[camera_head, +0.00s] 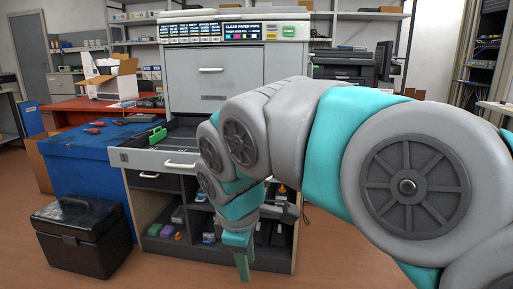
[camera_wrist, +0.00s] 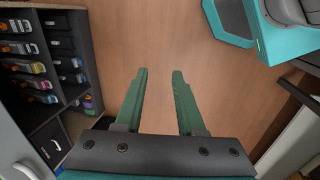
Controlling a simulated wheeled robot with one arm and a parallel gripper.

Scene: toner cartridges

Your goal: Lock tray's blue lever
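A printer (camera_head: 212,75) stands at the back centre with its tray drawer (camera_head: 150,160) pulled out below its front. A green lever-like part (camera_head: 157,134) stands up at the left side of the open tray. I see no clearly blue lever; my arm hides the tray's right part. My gripper (camera_head: 241,262) hangs low in front of the cabinet, right of and below the tray, pointing down. In the wrist view my gripper (camera_wrist: 158,75) is open, with nothing between its fingers and the wooden floor beneath.
The cabinet (camera_wrist: 70,15) under the tray holds several cartridges on its shelves. A blue table (camera_head: 85,160) with tools and a black case (camera_head: 80,238) stand to the left. The floor in front of the cabinet is clear.

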